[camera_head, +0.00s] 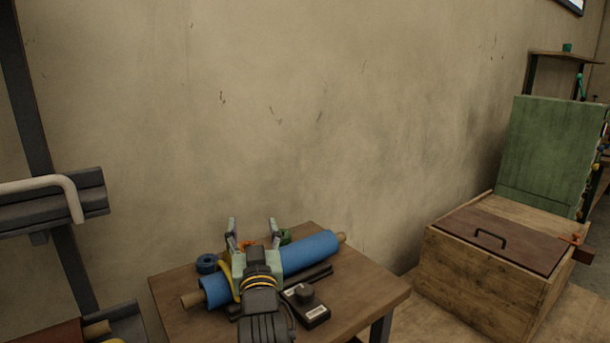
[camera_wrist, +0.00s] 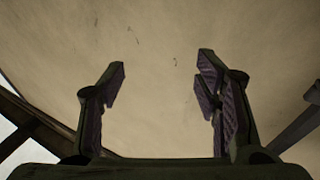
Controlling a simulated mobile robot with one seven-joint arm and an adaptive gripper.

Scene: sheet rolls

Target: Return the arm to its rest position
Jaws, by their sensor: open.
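My gripper (camera_head: 254,227) is over the small wooden table (camera_head: 370,290) in the head view, with its two fingers apart and pointing up and away. In the wrist view the fingers of my gripper (camera_wrist: 160,78) stand wide apart with nothing between them. A blue roll (camera_head: 311,254) on a brown core lies across the table, partly hidden behind my wrist. I cannot tell how much space is between my wrist and the roll.
A wooden crate (camera_head: 470,278) with a handled brown lid stands at the right, near a green panel (camera_head: 547,152). A rack (camera_head: 50,205) is at the left. The wall above the table is clear.

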